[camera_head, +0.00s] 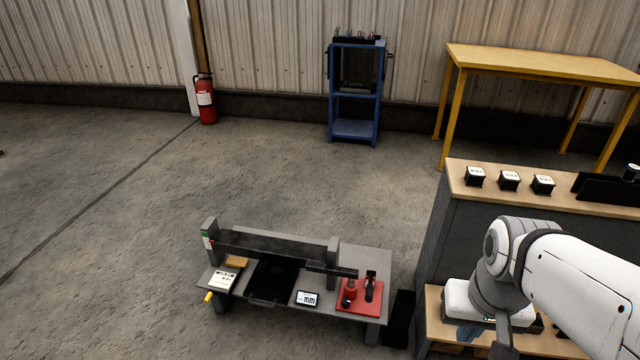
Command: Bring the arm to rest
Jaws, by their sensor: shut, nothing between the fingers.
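My arm reaches in from the right edge, with white links and grey joints. My gripper (503,345) is the dark grey end low at the right, pointing down in front of the lower shelf of a wooden-topped bench. It is shut and nothing shows in it. Its fingertips are small and hard to make out at the bottom of the picture. My wrist hides part of the shelf behind it.
The bench (570,200) carries several small black boxes. A low grey worktable (360,255) with a red fixture (360,295) stands left of it. A blue rack (354,129), yellow table (540,62) and fire extinguisher (205,100) stand behind.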

